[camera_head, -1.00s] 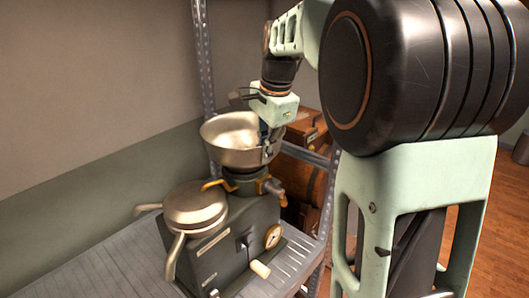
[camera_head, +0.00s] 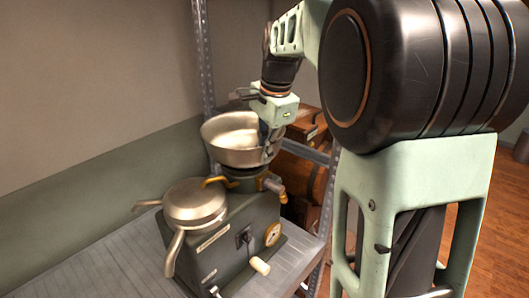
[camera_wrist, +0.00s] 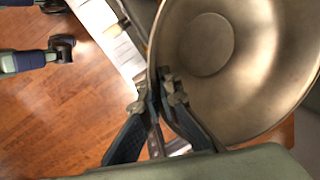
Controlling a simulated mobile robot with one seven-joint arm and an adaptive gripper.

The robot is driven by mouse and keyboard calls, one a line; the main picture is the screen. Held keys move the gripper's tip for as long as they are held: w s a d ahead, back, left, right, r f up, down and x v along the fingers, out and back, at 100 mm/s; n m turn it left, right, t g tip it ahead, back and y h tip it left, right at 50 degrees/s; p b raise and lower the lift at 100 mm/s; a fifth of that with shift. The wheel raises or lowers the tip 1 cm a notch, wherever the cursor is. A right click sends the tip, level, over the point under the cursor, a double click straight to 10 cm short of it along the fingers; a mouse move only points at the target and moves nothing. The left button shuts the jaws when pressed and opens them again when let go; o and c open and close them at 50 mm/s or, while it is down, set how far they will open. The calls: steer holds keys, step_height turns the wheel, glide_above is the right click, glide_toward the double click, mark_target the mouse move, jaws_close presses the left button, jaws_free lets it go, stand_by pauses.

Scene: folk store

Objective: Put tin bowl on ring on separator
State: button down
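The tin bowl (camera_head: 229,152) is a wide metal bowl above the separator (camera_head: 225,248), a grey-green machine with a dial and crank. In the wrist view the bowl (camera_wrist: 255,100) fills the upper right. My gripper (camera_head: 267,143) is at the bowl's right rim. In the wrist view its two fingers (camera_wrist: 165,90) lie on either side of the rim and are shut on it. A dark ring (camera_head: 243,173) shows just under the bowl at the separator's top. Most of it is hidden, and I cannot tell whether the bowl touches it.
A lidded round metal vessel (camera_head: 195,200) with spouts stands at the separator's left. Brass spouts (camera_head: 272,187) stick out below the bowl. The separator stands on a grey shelf (camera_head: 105,268) with metal posts (camera_head: 204,60). Wooden boxes (camera_head: 302,175) are behind.

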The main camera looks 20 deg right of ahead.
steer(key=c, duration=2.1)
jaws_free()
